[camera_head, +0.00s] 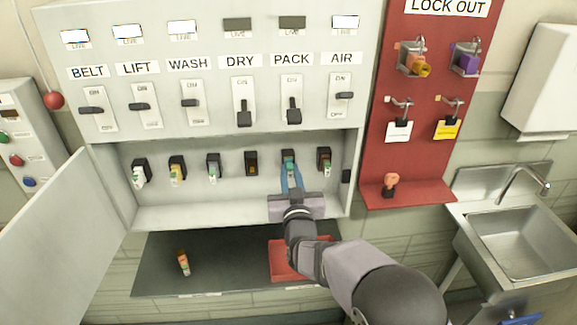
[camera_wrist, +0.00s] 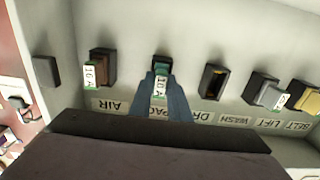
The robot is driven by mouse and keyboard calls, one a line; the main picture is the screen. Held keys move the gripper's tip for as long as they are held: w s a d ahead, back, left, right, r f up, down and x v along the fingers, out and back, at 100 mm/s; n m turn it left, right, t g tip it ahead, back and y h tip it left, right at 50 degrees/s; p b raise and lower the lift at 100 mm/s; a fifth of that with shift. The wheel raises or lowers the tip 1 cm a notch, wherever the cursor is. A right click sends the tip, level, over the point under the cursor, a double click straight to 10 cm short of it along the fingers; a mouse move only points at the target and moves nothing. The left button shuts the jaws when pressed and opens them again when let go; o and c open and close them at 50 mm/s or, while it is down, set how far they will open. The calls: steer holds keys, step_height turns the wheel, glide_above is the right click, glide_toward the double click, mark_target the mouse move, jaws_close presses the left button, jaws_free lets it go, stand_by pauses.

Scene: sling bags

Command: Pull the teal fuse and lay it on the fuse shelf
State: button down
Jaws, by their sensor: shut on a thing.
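The teal fuse (camera_wrist: 160,86), with a white label, is at the black holder above the PACK label. In the head view the fuse (camera_head: 289,163) shows just above the blue fingertips. My gripper (camera_head: 291,177) is shut on it, with one finger on each side of the label in the wrist view (camera_wrist: 161,92). The fuse looks seated in its holder; its inner end is hidden. The dark fuse shelf (camera_head: 215,270) lies below the cabinet, with an orange-topped fuse (camera_head: 183,263) on its left part.
A red tray (camera_head: 283,262) sits on the shelf, partly behind my arm. The DRY holder (camera_head: 251,163) is empty; other holders carry fuses. The DRY (camera_head: 244,115) and PACK (camera_head: 292,112) levers are down, their lamps dark. The open cabinet door (camera_head: 65,235) stands left. The shelf's middle is clear.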

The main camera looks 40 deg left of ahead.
steer(key=shift+b+v, duration=0.65)
steer(key=shift+v, duration=2.3)
steer(key=shift+b+v, duration=0.45)
steer(key=shift+v, duration=1.5)
steer(key=shift+s, duration=0.1)
steer(key=n+g+y+b, duration=0.4)
steer(key=n+g+b, duration=0.15)
steer(key=b, duration=1.65)
glide_above(229, 273)
steer(key=shift+f, duration=3.55)
steer(key=shift+m, duration=0.55)
step_height(229, 273, down, 18)
steer(key=shift+r, duration=0.1)
